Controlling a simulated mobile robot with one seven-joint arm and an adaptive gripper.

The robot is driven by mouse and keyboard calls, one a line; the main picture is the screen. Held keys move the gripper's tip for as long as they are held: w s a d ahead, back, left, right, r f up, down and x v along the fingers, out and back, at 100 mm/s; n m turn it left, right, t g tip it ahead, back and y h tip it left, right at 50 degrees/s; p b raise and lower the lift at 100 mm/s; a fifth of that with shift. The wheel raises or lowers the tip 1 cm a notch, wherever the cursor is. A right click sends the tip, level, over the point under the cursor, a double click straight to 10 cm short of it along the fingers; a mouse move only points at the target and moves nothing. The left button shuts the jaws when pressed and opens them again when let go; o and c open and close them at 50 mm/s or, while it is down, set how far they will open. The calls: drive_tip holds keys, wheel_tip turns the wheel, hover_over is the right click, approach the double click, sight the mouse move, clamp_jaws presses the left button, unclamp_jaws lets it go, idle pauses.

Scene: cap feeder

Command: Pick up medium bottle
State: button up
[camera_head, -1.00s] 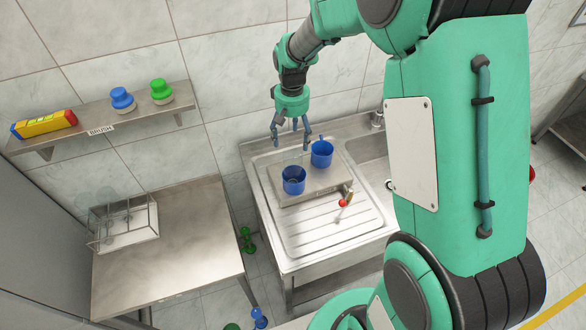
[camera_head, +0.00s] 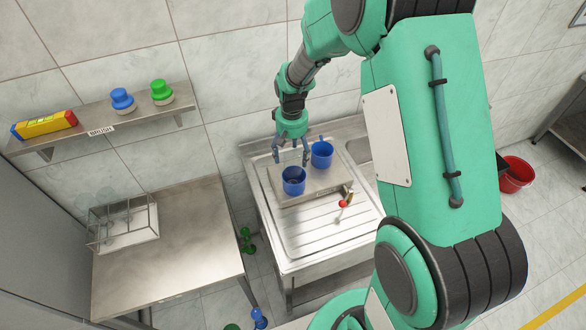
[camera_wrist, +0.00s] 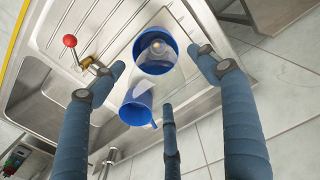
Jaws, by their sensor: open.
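No thing is plainly recognisable as the medium bottle. A blue cup (camera_head: 293,187) stands on a metal plate by the sink; the wrist view shows this cup (camera_wrist: 137,58) from above, with a small pale round thing inside that I cannot identify. A second blue cup (camera_head: 321,156), with a handle, stands behind it to the right; it also shows in the wrist view (camera_wrist: 137,110). My gripper (camera_head: 291,158) is open and empty, fingers pointing down just above the front cup. In the wrist view its fingers (camera_wrist: 160,76) are spread wide, with the front cup between the outer tips.
A brass valve with a red knob (camera_head: 343,203) stands right of the cups on the ribbed sink top (camera_head: 320,238). A wall shelf (camera_head: 140,112) holds blue and green capped items and a yellow box. The left table (camera_head: 180,250) is mostly bare, with a wire rack (camera_head: 122,225).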

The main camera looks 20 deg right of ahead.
sight(293, 170)
drive_tip(key=shift+f, duration=0.25)
drive_tip(key=shift+f, duration=0.1)
drive_tip(key=shift+s+d+f, duration=0.1)
drive_tip(key=shift+f, duration=2.4)
drive_tip(key=c, duration=1)
